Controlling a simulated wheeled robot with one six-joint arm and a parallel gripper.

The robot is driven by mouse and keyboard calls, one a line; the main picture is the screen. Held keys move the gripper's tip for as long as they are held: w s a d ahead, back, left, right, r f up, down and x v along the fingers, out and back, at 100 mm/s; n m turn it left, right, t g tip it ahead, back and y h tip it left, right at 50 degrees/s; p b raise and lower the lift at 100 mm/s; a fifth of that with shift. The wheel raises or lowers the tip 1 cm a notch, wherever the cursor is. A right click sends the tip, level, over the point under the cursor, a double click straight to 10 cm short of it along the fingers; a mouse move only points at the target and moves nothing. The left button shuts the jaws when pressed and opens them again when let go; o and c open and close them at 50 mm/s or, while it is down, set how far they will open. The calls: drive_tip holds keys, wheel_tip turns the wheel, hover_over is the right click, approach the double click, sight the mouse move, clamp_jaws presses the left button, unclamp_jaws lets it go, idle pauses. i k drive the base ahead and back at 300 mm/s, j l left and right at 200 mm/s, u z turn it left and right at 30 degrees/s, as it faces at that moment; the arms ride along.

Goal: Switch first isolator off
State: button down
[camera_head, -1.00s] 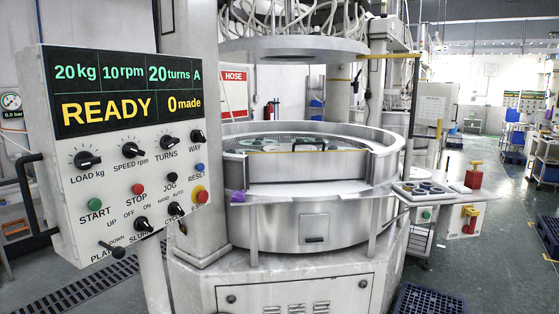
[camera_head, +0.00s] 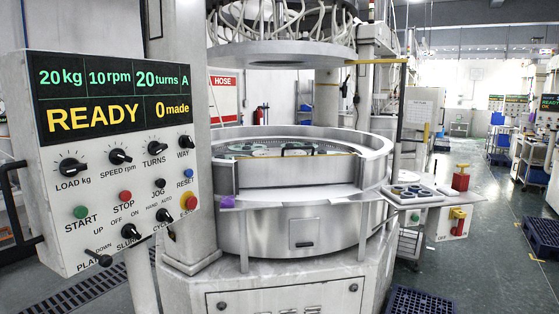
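A rotary isolator (camera_head: 457,221) with a yellow and red handle sits on a small pale box at the right side of the lapping machine, below a small tray shelf. The word OFF is printed at its lower left. Its handle looks roughly upright, but it is too small to tell its exact setting. The machine's control panel (camera_head: 115,150) fills the left and reads READY, 20 kg, 10 rpm, 20 turns A, 0 made. My gripper is not in this view.
The round steel machine (camera_head: 300,215) stands in the middle. Its upper plate (camera_head: 280,54) hangs above the tub. Dark blue pallets (camera_head: 420,300) lie on the floor. An aisle runs open at right.

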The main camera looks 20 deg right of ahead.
sight(455, 232)
drive_tip(key=z, duration=1.6)
